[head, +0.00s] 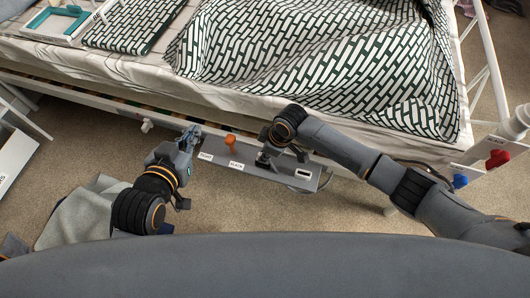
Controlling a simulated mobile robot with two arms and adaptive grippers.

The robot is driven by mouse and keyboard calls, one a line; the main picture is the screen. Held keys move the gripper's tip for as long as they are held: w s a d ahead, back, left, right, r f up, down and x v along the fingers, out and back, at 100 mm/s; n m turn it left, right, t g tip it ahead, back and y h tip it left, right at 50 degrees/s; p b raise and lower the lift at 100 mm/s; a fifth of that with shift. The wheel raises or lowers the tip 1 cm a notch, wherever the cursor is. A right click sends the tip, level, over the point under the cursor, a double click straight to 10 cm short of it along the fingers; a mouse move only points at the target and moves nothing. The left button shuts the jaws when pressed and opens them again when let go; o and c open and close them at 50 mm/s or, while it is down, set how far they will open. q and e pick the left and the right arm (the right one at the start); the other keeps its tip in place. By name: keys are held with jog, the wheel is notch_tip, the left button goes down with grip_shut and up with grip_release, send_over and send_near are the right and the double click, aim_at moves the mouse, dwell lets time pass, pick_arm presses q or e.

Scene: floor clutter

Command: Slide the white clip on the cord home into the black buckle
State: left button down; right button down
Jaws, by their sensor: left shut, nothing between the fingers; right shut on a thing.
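A grey board (217,148) lies slantwise beside the bed frame, with an orange knob (230,141) and a label reading BLACK (237,166). My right gripper (264,160) points down onto the board, right of that label. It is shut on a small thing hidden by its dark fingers. I cannot make out the white clip or the black buckle there. A small white-and-dark piece (303,173) sits near the board's right end; I cannot tell what it is. A thin cord loop (306,171) shows there too. My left gripper (190,134) is shut and empty at the board's left end.
The bed (110,68) with a patterned cover (310,55) fills the back. A grey-green cloth (85,214) lies on the carpet at left. Red (497,158) and blue (460,181) pieces are at right. Carpet shows in front of the board.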

jog(key=shift+f+b, duration=0.3)
jog(key=shift+f, duration=0.3)
jog(key=c, duration=1.3)
grip_release()
pick_arm(q)
jog(key=shift+w+d+r+t, duration=0.2)
jog(key=shift+w+r+t, duration=0.2)
jog(key=shift+r, duration=0.25)
jog(key=shift+w+d+r+t, duration=0.15)
jog(key=shift+w+r+t, duration=0.1)
jog(key=shift+r+t, duration=0.25)
jog(key=shift+r, duration=0.1)
pick_arm(e)
jog(key=v, duration=1.2)
